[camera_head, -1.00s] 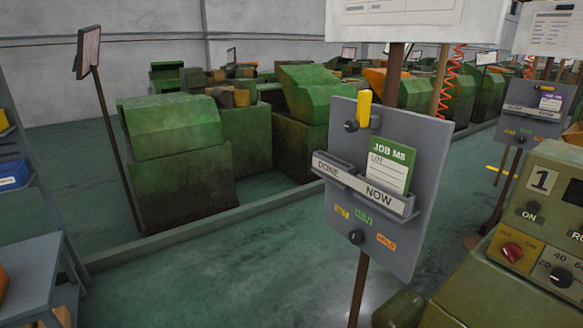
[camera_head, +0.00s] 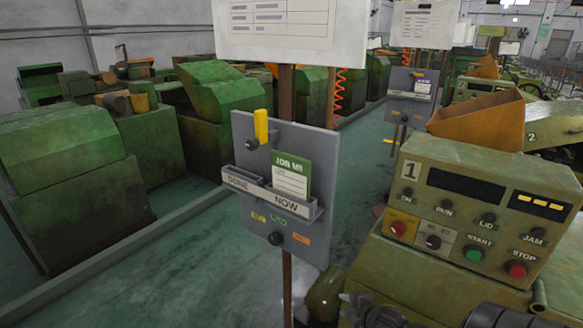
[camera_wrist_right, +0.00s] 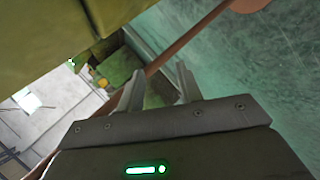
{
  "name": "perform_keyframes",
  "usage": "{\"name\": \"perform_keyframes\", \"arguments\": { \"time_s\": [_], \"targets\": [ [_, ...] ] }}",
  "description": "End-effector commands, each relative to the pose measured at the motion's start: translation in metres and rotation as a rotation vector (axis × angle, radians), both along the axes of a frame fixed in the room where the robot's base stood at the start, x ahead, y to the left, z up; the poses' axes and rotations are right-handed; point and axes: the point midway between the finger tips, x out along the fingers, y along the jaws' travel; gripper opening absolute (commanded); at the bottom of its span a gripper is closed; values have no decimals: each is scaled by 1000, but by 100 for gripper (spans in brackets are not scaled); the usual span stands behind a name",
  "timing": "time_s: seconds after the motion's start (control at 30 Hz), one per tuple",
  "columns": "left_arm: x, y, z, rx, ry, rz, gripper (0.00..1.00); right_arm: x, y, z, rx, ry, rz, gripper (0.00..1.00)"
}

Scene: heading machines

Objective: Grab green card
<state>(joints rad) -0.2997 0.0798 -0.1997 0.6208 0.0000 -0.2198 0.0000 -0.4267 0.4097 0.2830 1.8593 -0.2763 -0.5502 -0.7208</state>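The green card (camera_head: 291,168), with a white lower panel and "JOB M8" on it, stands upright in the NOW pocket (camera_head: 290,204) of a grey board (camera_head: 325,170) on a post. Its lower end is hidden in the pocket. The DONE pocket (camera_head: 240,180) beside it looks empty. My right gripper (camera_head: 346,308) shows at the bottom edge, below and right of the board, apart from the card. In the right wrist view its two fingers (camera_wrist_right: 159,82) are spread with nothing between them. The card is not visible there. My left gripper is not in view.
A green control panel marked 1 (camera_head: 480,215), with knobs and buttons, stands close to the right of the board. A white sheet (camera_head: 292,32) hangs above. Green machines (camera_head: 70,155) stand behind, left.

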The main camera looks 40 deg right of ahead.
Motion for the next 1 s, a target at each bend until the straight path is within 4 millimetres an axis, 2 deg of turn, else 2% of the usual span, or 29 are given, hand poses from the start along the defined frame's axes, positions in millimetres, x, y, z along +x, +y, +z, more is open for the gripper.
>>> {"name": "perform_keyframes", "arguments": {
  "time_s": [0.03,0.07,0.1,0.2,0.3,0.4,0.5,0.6,0.83,1.0],
  "targets": [
    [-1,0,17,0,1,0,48,13,-3,78,-126,-72,88,35],
    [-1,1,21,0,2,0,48,17,-1,115,-204,-108,138,35],
    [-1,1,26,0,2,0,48,21,1,165,-322,-157,209,35],
    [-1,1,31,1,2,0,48,30,2,264,-666,-282,402,35],
    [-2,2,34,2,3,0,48,32,10,345,-1028,-394,592,35],
    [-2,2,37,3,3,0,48,27,28,406,-1363,-482,749,35],
    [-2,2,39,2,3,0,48,19,45,443,-1611,-537,854,35],
    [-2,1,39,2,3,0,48,13,56,460,-1751,-564,911,35],
    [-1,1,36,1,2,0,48,13,60,464,-1804,-576,930,35],
    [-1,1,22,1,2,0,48,22,63,461,-1800,-586,927,35]
  ]
}}
